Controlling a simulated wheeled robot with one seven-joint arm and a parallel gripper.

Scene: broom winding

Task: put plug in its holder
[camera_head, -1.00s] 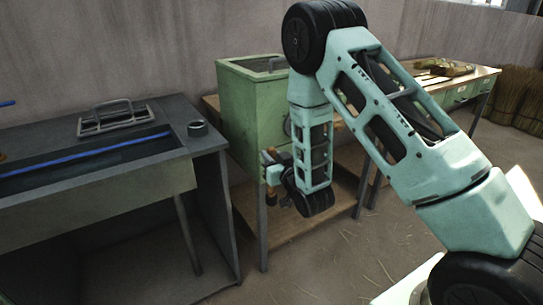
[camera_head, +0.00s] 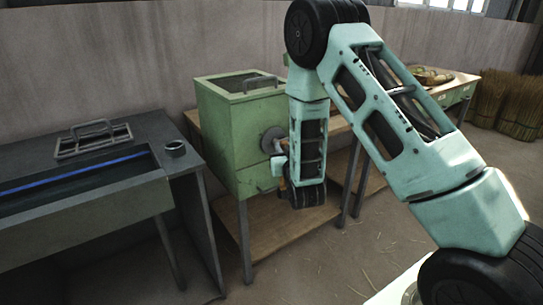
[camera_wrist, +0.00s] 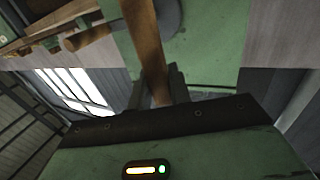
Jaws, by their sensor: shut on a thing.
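My gripper (camera_head: 282,172) is beside the front of the green box, below and close to a grey disc (camera_head: 270,138) on that face. In the wrist view its fingers (camera_wrist: 158,88) are shut on a brown wooden rod-like piece (camera_wrist: 144,40), which runs upward out of the picture. I cannot tell whether this piece is the plug or whether it is joined to the box. The disc also shows at the top of the wrist view (camera_wrist: 168,14).
The left bench (camera_head: 188,165) has a trough with a blue rod (camera_head: 75,173) and a grey frame (camera_head: 94,141). The green box (camera_head: 226,140) stands on a wooden-topped table. Brush bundles (camera_head: 520,105) stand far right.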

